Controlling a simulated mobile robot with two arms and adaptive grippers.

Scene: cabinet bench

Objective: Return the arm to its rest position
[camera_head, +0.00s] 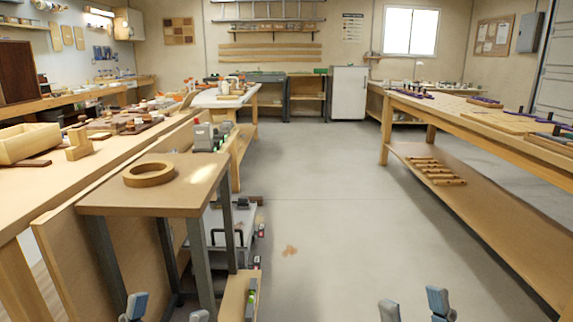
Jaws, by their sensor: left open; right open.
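My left gripper (167,311) shows at the bottom edge, left of centre. Its two grey-blue fingertips are apart and nothing shows between them. It is low in the picture, in front of the small wooden table (112,199). My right gripper (414,307) shows at the bottom edge, right of centre. Its fingertips are also apart, with only bare floor between them. The rest of both arms is out of view.
A wooden ring (149,174) lies on the small table. A long workbench (40,195) with wooden pieces runs along the left. Another bench (470,118) with a lower shelf runs along the right. The grey floor (325,210) between them is open, with a brown stain.

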